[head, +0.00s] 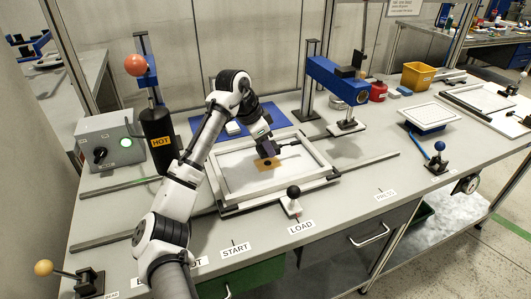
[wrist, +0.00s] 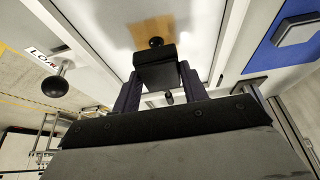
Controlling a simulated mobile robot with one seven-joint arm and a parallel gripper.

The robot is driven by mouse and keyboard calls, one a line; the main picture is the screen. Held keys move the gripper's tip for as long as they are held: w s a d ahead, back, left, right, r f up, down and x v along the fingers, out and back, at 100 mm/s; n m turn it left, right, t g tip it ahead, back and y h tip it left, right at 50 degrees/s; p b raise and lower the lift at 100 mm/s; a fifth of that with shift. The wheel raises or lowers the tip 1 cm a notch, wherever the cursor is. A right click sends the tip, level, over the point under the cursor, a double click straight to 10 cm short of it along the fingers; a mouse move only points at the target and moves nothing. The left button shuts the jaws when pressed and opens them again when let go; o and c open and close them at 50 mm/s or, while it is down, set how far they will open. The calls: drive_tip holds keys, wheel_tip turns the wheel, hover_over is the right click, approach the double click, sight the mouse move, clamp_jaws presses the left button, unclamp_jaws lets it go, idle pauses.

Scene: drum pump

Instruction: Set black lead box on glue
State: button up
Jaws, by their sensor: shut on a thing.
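The black lead box (wrist: 156,68) is between the two fingers of my gripper (wrist: 160,84), which is shut on it in the wrist view. The glue appears as an orange-brown patch (wrist: 145,32) on the white panel, just beyond the box. In the head view the glue patch (head: 259,166) lies near the middle of the framed white panel (head: 240,180). I cannot tell whether the box touches the glue.
A black knob lever (head: 293,194) stands at the frame's front edge by the LOAD label. A black HOT cylinder (head: 157,128) is to the left. A blue press arm (head: 335,80) stands to the right behind the frame. Rails run along the bench on both sides.

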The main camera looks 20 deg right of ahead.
sight(266, 155)
drive_tip(key=shift+f+p, duration=0.3)
drive_tip(key=shift+f, duration=1.6)
drive_tip(key=shift+f, duration=0.1)
drive_tip(key=o, duration=1)
drive_tip(key=b+v, duration=0.2)
drive_tip(key=v, duration=1)
